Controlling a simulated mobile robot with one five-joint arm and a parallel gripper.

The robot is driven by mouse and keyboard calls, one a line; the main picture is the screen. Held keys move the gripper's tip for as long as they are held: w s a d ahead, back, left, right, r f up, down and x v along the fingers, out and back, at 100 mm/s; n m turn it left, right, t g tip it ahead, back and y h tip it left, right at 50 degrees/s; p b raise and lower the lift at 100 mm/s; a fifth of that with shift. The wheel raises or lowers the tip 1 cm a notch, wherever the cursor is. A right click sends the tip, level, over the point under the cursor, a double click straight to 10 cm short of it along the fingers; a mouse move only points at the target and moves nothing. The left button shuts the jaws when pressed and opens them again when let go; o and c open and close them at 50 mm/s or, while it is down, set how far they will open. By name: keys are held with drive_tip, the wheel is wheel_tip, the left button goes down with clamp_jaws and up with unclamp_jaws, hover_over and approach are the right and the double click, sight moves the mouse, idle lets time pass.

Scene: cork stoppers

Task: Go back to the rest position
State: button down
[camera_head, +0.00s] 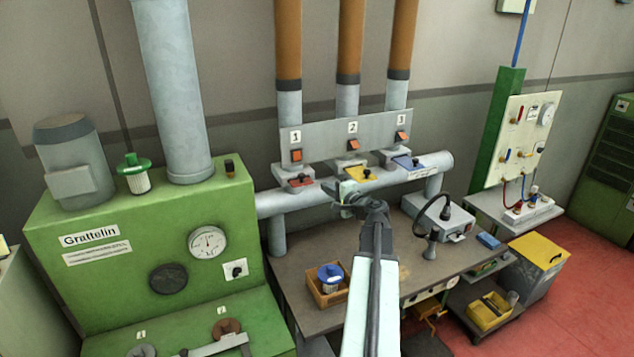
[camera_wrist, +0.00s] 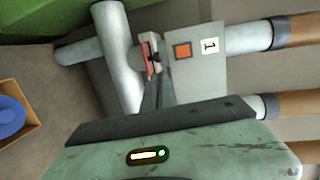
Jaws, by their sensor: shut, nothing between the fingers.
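My gripper (camera_head: 338,190) is shut and empty. In the head view it is at the end of my raised arm, in front of the horizontal grey pipe (camera_head: 270,204) and over the back of the workbench. Its pale green body fills the lower part of the wrist view, and the narrow dark fingers (camera_wrist: 157,92) point toward the red slide (camera_wrist: 150,66) under the number 1. I cannot tell the exact gap between the fingertips and the slide. In the head view the red slide (camera_head: 299,183) is left of my gripper, with the yellow slide (camera_head: 359,175) just behind it.
The workbench (camera_head: 310,315) holds a wooden box (camera_head: 322,293) with a blue-topped item and a grey device (camera_head: 440,218) with a black hose. A blue slide (camera_head: 408,163) is on the pipe's right. A green machine (camera_head: 130,255) stands left. Red floor (camera_head: 590,260) is open at right.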

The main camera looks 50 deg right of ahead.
drive_tip(key=shift+v, duration=0.75)
drive_tip(key=shift+s, duration=0.1)
